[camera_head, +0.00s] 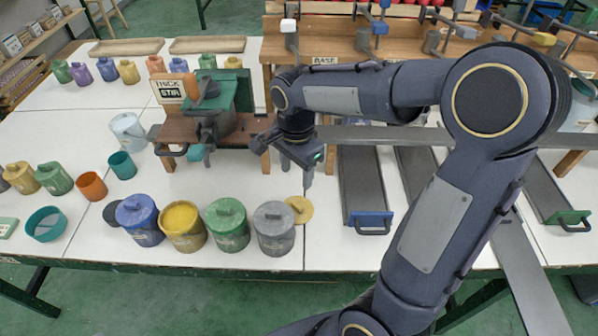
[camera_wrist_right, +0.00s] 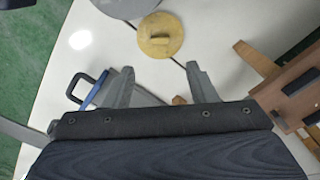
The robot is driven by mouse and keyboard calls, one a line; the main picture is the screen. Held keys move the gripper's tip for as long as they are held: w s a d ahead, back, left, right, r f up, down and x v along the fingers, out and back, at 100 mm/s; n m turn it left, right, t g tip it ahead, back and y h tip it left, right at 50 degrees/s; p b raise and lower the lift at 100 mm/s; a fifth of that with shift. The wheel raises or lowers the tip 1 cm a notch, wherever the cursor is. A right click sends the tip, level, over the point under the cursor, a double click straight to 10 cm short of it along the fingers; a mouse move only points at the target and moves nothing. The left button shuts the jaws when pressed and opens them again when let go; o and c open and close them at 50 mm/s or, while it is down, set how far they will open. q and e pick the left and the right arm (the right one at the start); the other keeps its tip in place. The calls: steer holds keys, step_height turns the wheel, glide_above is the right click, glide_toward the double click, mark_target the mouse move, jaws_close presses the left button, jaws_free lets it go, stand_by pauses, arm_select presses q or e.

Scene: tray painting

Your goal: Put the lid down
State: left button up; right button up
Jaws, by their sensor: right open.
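A round yellow lid (camera_head: 299,209) with a raised grip bar lies on the white table, just behind and to the right of the grey pot (camera_head: 273,229). In the right wrist view the lid (camera_wrist_right: 160,36) lies beyond my fingertips, apart from them. My right gripper (camera_head: 306,177) is open and empty above the table behind the lid; both fingers show in the wrist view (camera_wrist_right: 160,82). The yellow pot (camera_head: 183,227) stands open, with yellow paint showing. The blue pot (camera_head: 139,219) and green pot (camera_head: 227,224) have lids on. My left gripper is not in view.
A stirring station (camera_head: 184,138) stands behind the pots. Grey rails with a blue-handled drawer (camera_head: 371,221) are at the right. A teal cup (camera_head: 122,165), an orange cup (camera_head: 92,186) and a dark disc (camera_head: 113,214) sit at the left. Table between lid and station is clear.

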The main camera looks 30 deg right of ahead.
steer(key=s+a+r+n+t+y, duration=0.1)
steer(key=s+a+n+t+y, duration=0.1)
steer(key=s+n, duration=0.4)
steer(key=s+a+r+n+t+y, duration=0.1)
steer(key=s+a+r+n+t, duration=0.1)
steer(key=s+n, duration=0.5)
steer(key=s+t, duration=0.1)
steer(key=s, duration=0.3)
steer(key=shift+n+t+y, duration=0.3)
steer(key=shift+y, duration=0.1)
steer(key=shift+a+r, duration=0.1)
step_height(320, 180, up, 4)
steer(key=p, duration=0.3)
steer(key=shift+f, duration=0.25)
